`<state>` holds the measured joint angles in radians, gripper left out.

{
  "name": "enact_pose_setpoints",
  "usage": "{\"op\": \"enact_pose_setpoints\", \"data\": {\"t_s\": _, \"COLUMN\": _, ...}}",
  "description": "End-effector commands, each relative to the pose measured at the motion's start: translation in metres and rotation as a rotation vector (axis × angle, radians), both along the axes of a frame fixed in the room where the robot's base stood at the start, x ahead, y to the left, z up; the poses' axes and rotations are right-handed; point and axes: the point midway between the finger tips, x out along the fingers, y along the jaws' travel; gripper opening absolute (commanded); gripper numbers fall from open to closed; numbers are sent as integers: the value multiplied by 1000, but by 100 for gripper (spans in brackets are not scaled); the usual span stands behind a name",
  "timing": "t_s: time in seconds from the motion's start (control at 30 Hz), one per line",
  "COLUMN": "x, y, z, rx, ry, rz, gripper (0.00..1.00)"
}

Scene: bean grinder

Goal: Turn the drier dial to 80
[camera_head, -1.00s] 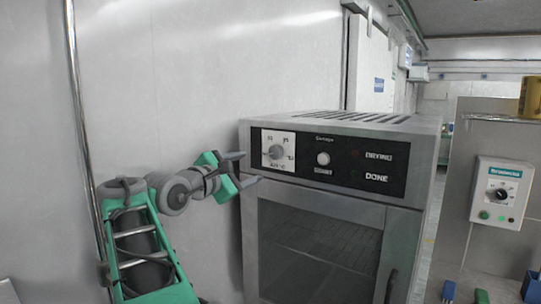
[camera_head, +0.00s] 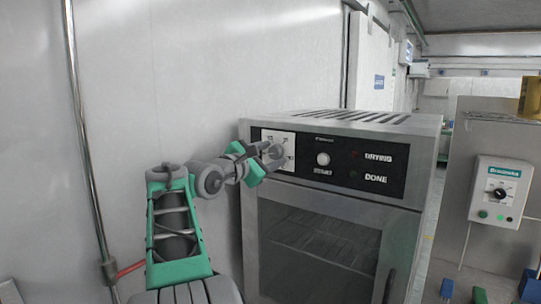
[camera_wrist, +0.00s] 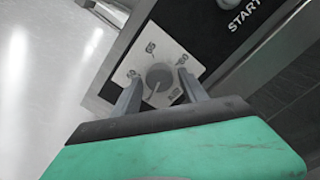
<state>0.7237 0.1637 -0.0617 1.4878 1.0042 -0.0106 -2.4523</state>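The drier (camera_head: 335,240) is a grey metal box with a glass door and a black control panel. Its dial (camera_wrist: 159,79) is a round grey knob on a white square plate at the panel's left end. In the wrist view the plate carries numbers around the knob, and the knob's pointer line points towards the lower part of the plate. My gripper (camera_head: 270,158) is in front of the dial and partly hides it in the head view. Its two fingers (camera_wrist: 157,95) are apart, one on each side of the knob. I cannot tell whether they touch it.
A round start button (camera_head: 323,159) and the DRYING and DONE labels (camera_head: 377,167) lie right of the dial. A pale wall (camera_head: 190,80) stands close on the left. A separate control box (camera_head: 499,190) with its own black knob is at the right.

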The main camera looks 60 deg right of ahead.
Motion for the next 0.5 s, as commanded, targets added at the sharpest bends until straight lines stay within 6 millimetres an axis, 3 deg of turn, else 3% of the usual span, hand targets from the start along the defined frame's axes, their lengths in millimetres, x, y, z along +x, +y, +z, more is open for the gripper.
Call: {"op": "enact_pose_setpoints", "data": {"t_s": 0.5, "x": 0, "y": 0, "z": -1, "rx": 2, "ry": 1, "rz": 0, "gripper": 8}}
